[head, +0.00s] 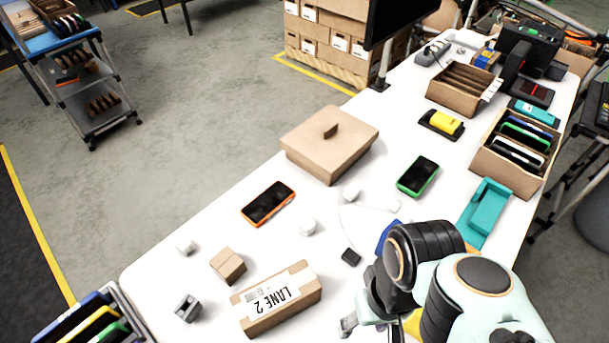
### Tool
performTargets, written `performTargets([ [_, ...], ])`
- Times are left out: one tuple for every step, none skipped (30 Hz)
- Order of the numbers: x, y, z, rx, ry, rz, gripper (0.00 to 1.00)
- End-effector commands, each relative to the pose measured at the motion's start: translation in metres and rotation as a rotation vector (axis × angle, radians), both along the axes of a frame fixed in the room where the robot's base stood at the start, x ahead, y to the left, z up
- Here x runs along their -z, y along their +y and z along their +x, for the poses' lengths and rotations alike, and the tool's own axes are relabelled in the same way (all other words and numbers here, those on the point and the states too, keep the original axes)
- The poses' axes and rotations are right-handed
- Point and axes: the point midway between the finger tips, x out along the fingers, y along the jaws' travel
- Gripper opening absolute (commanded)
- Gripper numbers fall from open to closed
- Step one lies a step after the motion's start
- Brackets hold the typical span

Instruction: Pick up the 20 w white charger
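Several small white blocks that look like chargers lie on the white table (215,215). One white block (186,247) is near the left edge, one (308,227) is mid-table, and another (351,194) is further back by a thin white cable. A smaller white piece (393,205) sits at the cable's right end. No wattage marking is legible, so I cannot tell which is the 20 W one. My gripper (352,325) is low at the front, right of the "LANE 2" carton and apart from the white blocks. Its fingers are partly hidden by my arm, and their opening is unclear.
A "LANE 2" carton (277,300), small brown box (228,266), grey block (187,307) and black cube (351,257) lie nearby. Orange-edged (268,203) and green-edged (418,176) phones and a large closed carton (330,142) stand further back. Bare table separates them.

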Motion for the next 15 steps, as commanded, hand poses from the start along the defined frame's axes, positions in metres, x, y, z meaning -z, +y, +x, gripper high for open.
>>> performTargets([
  [0.0000, 0.0000, 0.0000, 0.000, 0.000, 0.000, 0.40],
  [0.0000, 0.0000, 0.0000, 0.000, 0.000, 0.000, 0.43],
  [0.0000, 0.0000, 0.0000, 0.000, 0.000, 0.000, 0.56],
  [0.0000, 0.0000, 0.0000, 0.000, 0.000, 0.000, 0.65],
  [0.0000, 0.0000, 0.0000, 0.000, 0.000, 0.000, 0.67],
  [0.0000, 0.0000, 0.0000, 0.000, 0.000, 0.000, 0.67],
  [0.0000, 0.0000, 0.0000, 0.000, 0.000, 0.000, 0.67],
  [0.0000, 0.0000, 0.0000, 0.000, 0.000, 0.000, 0.67],
  [0.0000, 0.0000, 0.0000, 0.000, 0.000, 0.000, 0.67],
  [0.0000, 0.0000, 0.0000, 0.000, 0.000, 0.000, 0.67],
  [0.0000, 0.0000, 0.0000, 0.000, 0.000, 0.000, 0.67],
  [0.0000, 0.0000, 0.0000, 0.000, 0.000, 0.000, 0.67],
  [0.0000, 0.0000, 0.0000, 0.002, 0.000, 0.000, 0.67],
  [0.0000, 0.0000, 0.0000, 0.010, 0.001, 0.000, 0.67],
  [0.0000, 0.0000, 0.0000, 0.033, 0.002, 0.000, 0.67],
])
